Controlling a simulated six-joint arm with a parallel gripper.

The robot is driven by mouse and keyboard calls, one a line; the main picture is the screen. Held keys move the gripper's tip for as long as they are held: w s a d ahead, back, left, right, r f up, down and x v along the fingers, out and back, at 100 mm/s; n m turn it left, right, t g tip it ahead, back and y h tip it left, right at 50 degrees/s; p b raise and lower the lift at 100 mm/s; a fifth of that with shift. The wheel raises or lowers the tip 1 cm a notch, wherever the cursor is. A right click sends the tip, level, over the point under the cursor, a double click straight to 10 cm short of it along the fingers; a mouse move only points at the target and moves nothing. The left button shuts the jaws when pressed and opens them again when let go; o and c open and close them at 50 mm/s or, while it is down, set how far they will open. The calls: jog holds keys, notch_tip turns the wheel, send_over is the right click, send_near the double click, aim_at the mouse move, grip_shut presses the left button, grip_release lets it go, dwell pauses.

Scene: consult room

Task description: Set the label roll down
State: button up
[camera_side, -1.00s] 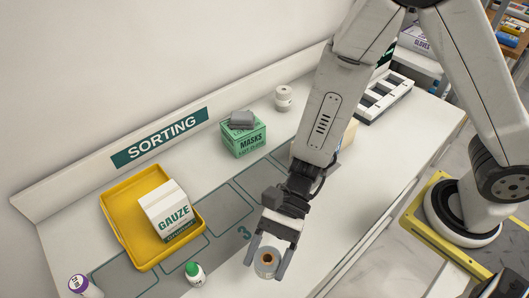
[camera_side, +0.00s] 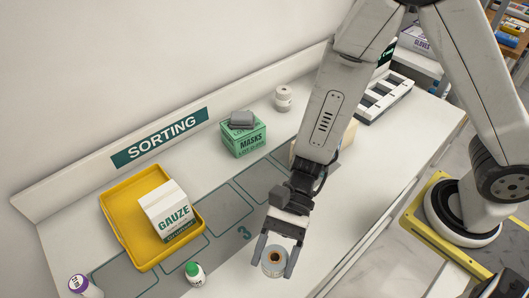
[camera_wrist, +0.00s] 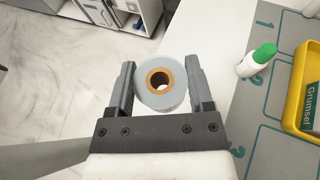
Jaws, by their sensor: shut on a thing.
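The label roll (camera_side: 273,263) is pale blue-white with a brown core. My gripper (camera_side: 274,262) is shut on it, with one finger on each side. In the wrist view the label roll (camera_wrist: 161,84) sits between the two fingers of my gripper (camera_wrist: 160,88), its core hole facing the camera. In the side view it is over the front part of the white counter (camera_side: 226,279), to the right of the green-capped bottle. I cannot tell whether its underside touches the counter.
A green-capped bottle (camera_side: 195,273) stands on the grey mat (camera_side: 228,205) with outlined, numbered areas. A yellow tray (camera_side: 121,222) holds a gauze box (camera_side: 165,210). The counter's front edge is close to the label roll.

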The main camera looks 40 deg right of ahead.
jog(key=s+d+f+n+g+h, duration=0.1)
jog(key=s+d+n+g+h, duration=0.15)
jog(key=d, duration=0.35)
jog(key=s+d+f+n+g+h, duration=0.1)
jog(key=s+d+n+g+h, duration=0.2)
jog(key=d, duration=0.4)
jog(key=n+t+h, duration=0.9)
jog(key=n+h, duration=1.1)
jog(key=n, duration=0.3)
send_over(402, 152)
jog(key=shift+d+r, duration=0.1)
jog(key=shift+r, duration=0.15)
jog(key=shift+f, duration=0.1)
jog(key=shift+f, duration=1.9)
jog(key=shift+f, duration=2)
